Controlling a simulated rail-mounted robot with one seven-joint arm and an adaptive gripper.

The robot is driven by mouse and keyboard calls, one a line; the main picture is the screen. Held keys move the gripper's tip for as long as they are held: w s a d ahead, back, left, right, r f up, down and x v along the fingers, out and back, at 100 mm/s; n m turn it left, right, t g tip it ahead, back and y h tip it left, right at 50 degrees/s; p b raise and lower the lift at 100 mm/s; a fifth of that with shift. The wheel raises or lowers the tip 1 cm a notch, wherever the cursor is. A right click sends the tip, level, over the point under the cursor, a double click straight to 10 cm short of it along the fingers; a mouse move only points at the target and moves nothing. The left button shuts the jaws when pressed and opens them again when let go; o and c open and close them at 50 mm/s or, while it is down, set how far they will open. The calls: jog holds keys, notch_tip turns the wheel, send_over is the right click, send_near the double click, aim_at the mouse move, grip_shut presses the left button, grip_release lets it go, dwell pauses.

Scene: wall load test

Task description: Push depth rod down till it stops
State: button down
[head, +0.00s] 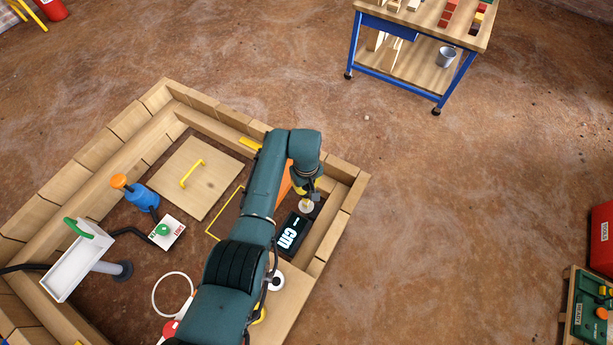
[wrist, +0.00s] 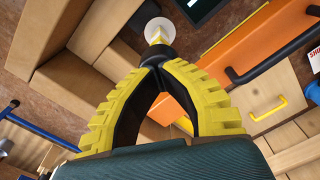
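My gripper (head: 303,193) points down over the right part of the timber-walled pit. In the wrist view its yellow-ribbed fingers (wrist: 152,60) meet at the tips, with no clear gap there. Just beyond the tips is a white disc (wrist: 158,24) with a small yellow piece on it, which looks like the depth rod's top. The same disc shows under the gripper in the head view (head: 306,206). I cannot tell whether the tips touch it. The rod's shaft is hidden.
Timber walls (head: 343,217) stand close on the right. An orange panel (wrist: 237,60) with a dark handle lies near my gripper. Left are a wooden lid (head: 193,178), a blue pump (head: 144,196) and a white trough (head: 78,266). A blue cart (head: 415,68) stands beyond open floor.

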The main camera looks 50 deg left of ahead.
jog(key=shift+f+b, duration=2.75)
jog(key=shift+f, duration=0.45)
notch_tip(320, 180, up, 10)
jog(key=p, duration=1)
jog(key=shift+r, duration=0.15)
